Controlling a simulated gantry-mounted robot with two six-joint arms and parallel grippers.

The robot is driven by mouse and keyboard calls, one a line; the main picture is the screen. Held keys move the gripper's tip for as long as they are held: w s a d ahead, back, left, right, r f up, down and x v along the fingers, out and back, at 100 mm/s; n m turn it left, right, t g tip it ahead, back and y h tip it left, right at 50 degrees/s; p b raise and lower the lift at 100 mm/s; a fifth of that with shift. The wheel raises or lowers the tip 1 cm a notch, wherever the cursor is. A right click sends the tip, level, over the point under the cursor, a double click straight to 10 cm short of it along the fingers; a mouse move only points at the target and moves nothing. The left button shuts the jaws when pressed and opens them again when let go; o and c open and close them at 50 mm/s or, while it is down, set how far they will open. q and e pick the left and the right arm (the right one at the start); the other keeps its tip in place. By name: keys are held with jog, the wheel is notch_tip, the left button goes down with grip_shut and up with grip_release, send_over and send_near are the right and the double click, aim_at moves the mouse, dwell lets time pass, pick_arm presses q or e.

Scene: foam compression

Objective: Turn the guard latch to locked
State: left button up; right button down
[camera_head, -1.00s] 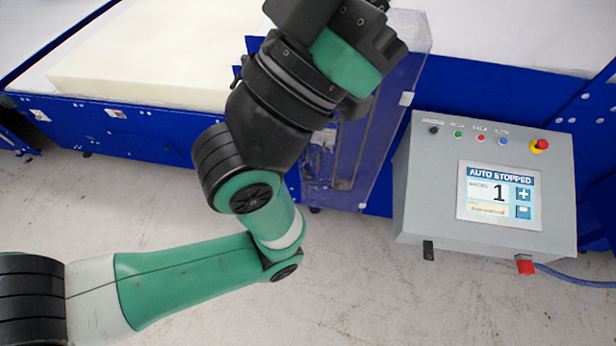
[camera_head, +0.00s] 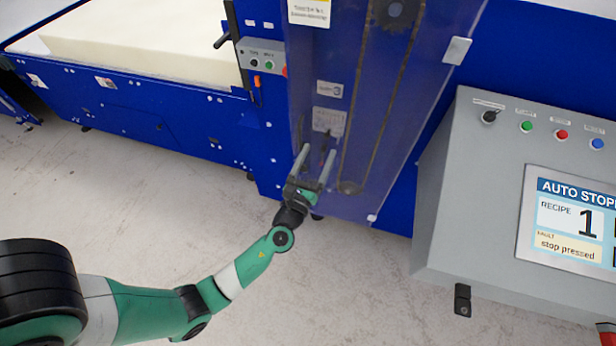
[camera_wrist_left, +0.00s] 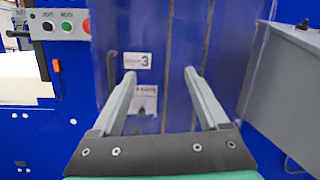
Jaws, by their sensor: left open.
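The clear guard (camera_head: 420,110) stands in front of the blue machine. A dark upright bar (camera_wrist_left: 111,72) shows on or behind it in the left wrist view. A small grey plate (camera_head: 457,51) sits on the guard's right edge. I cannot tell which part is the guard latch or how it is turned. Contact with the guard cannot be told. My right gripper is not in view.
A grey control box (camera_head: 465,180) stands at right; its screen (camera_head: 570,225) reads stop pressed. A small button panel (camera_head: 262,57) and a black lever (camera_head: 223,40) are left of the guard. A foam block (camera_head: 140,45) lies on the machine. Floor is clear below.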

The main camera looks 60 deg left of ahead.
pick_arm(q)
jog(key=g+b, duration=0.2)
jog(key=b, duration=0.3)
send_near(302, 171)
notch_tip(302, 171, up, 3)
jog(key=d, duration=0.2)
notch_tip(302, 171, down, 2)
jog(key=s+b, duration=0.2)
jog(key=shift+m+g, duration=0.3)
jog(key=shift+g, duration=0.1)
jog(key=x, duration=0.3)
jog(key=b+x, duration=0.1)
jog(key=x, duration=0.6)
jog(key=shift+w+a+f+b, duration=0.15)
jog(key=shift+w+f+b, duration=0.1)
jog(key=shift+f+b, duration=0.15)
jog(key=shift+w+a+r, duration=0.1)
jog(key=shift+w+a, duration=0.35)
jog(key=shift+w, duration=0.05)
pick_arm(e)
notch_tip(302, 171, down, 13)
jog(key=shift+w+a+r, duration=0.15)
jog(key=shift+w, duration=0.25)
pick_arm(q)
jog(key=shift+c, duration=0.3)
grip_shut()
